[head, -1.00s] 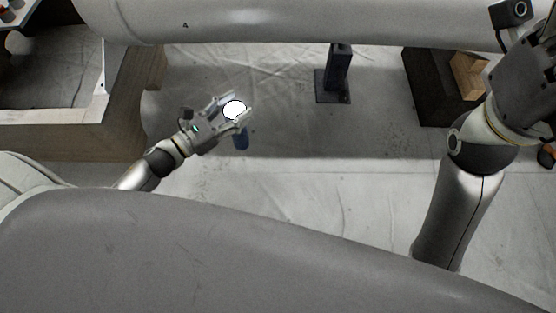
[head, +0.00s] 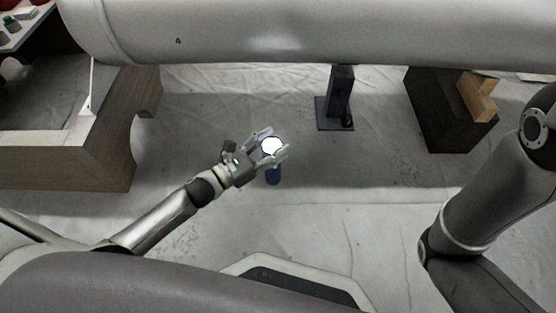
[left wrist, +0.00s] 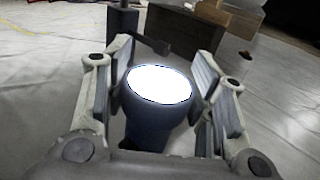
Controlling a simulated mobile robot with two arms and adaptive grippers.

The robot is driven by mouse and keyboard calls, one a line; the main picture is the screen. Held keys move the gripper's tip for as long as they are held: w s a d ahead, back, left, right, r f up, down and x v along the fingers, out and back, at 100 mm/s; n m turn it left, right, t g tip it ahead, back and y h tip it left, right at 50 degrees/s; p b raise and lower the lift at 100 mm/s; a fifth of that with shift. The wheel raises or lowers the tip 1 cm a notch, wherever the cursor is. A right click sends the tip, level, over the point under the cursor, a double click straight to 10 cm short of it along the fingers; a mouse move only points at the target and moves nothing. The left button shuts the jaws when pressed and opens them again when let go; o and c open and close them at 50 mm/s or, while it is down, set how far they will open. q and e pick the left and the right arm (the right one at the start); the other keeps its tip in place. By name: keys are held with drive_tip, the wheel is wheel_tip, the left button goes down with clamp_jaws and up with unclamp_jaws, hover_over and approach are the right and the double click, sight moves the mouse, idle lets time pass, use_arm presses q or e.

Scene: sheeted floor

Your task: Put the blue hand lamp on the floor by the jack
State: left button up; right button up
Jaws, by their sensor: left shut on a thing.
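The blue hand lamp (head: 274,176) is upright between the fingers of my left gripper (head: 272,147), which is shut on it. Its bright white lit face points up, and its blue body shows below the fingers. In the left wrist view the lamp (left wrist: 155,113) stands between both finger pads of the gripper (left wrist: 157,92). The jack (head: 340,96), a dark post on a square base plate, stands on the floor behind and to the right of the lamp, apart from it. Its lower part shows in the left wrist view (left wrist: 123,20). My right gripper is out of view.
A large grey pipe (head: 300,35) crosses above the jack. A dark block (head: 440,115) with a wooden piece (head: 477,97) stands at right. A wooden cradle (head: 105,160) stands at left. The sheeted floor (head: 330,165) between lamp and jack is clear.

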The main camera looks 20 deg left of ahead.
use_arm(q)
drive_tip(key=shift+w+d+f+b, duration=0.25)
drive_tip(key=shift+d+f+b, duration=0.1)
drive_tip(key=shift+f, duration=0.15)
drive_tip(key=shift+w+d+f+b, duration=0.2)
drive_tip(key=shift+d+f+b, duration=0.1)
drive_tip(key=shift+f, duration=0.2)
wheel_tip(320, 180, down, 3)
drive_tip(key=b, duration=0.3)
drive_tip(key=o, duration=1)
drive_tip(key=shift+f, duration=0.15)
drive_tip(key=shift+c, duration=0.2)
drive_tip(key=o, duration=0.5)
drive_tip(key=shift+c, duration=0.2)
